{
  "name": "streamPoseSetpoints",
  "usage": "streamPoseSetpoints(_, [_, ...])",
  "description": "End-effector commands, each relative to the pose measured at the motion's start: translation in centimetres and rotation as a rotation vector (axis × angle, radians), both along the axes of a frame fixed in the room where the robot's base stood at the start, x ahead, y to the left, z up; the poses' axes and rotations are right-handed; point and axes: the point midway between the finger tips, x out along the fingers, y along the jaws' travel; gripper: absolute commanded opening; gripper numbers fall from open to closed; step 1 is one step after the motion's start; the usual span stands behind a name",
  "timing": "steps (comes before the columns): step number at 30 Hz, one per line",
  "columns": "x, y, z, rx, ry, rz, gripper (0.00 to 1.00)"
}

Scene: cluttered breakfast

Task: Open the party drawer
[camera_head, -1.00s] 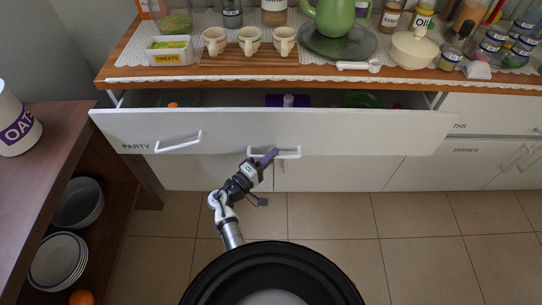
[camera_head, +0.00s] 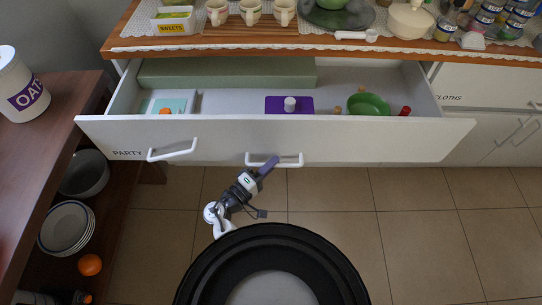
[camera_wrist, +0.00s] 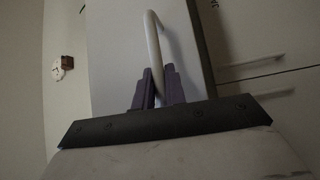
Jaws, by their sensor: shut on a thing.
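The white party drawer (camera_head: 215,140) is pulled well out from the cabinet, with "PARTY" written at the left of its front. It has two white bar handles, a left handle (camera_head: 172,151) and a right handle (camera_head: 290,161). My gripper (camera_head: 270,161) is shut on the right handle near its left end. In the wrist view, the purple fingers of my gripper (camera_wrist: 156,90) close around the white handle (camera_wrist: 153,45).
The counter above holds a sweets box (camera_head: 173,22), three cups and several jars. A brown side shelf (camera_head: 60,140) with an oats tub (camera_head: 22,88), a bowl and plates stands at the left. The tiled floor (camera_head: 340,210) is open in front of the drawer.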

Motion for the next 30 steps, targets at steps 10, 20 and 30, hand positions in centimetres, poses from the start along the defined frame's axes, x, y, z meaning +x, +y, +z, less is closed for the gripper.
streamPoseSetpoints(10, [-0.34, 0.08, -0.03, 0.000, 0.000, 0.002, 0.00])
streamPoseSetpoints(20, [-0.33, 0.06, -0.01, 0.000, 0.000, 0.001, 0.34])
streamPoseSetpoints(30, [-0.22, 0.01, -0.08, 0.000, 0.000, 0.000, 0.34])
